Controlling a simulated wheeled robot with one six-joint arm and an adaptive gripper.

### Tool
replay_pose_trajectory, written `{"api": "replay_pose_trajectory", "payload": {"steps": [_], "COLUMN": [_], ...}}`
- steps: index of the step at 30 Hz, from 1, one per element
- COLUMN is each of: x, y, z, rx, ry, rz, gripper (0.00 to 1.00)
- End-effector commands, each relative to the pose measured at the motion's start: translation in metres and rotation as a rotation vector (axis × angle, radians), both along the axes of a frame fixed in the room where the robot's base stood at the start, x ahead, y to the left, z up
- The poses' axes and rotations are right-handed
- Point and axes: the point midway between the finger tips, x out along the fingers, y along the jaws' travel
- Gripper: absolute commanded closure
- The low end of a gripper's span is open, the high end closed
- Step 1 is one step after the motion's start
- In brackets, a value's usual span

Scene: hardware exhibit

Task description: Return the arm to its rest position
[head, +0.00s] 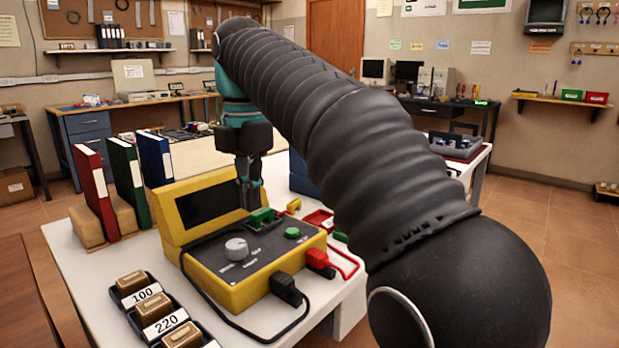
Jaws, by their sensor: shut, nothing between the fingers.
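My gripper (249,197) is at the end of my black, ribbed arm (330,130), which reaches from the lower right over the table. The gripper points down, shut and empty. In the picture its fingertips are just above a green block (262,215) on the yellow tester (258,262); I cannot tell whether they touch it. The tester has a dark screen, a grey knob (236,249) and a green button (292,233). My arm hides part of the table behind it.
The tester stands on a white table (225,155). Red, green and blue binders (125,184) stand at left. Labelled trays with brown parts (158,312) are in front. A black plug (286,288) and red plug (320,262) with cables are at the tester's front and right. Open floor lies at right.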

Motion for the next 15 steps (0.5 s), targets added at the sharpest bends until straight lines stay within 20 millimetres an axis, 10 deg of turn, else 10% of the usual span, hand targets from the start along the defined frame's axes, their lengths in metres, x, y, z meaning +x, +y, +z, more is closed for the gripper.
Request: {"api": "replay_pose_trajectory", "payload": {"steps": [15], "x": [-0.003], "y": [-0.018], "z": [0.002], "rx": [0.012], "ry": [-0.02], "rz": [-0.115], "gripper": [1.0]}}
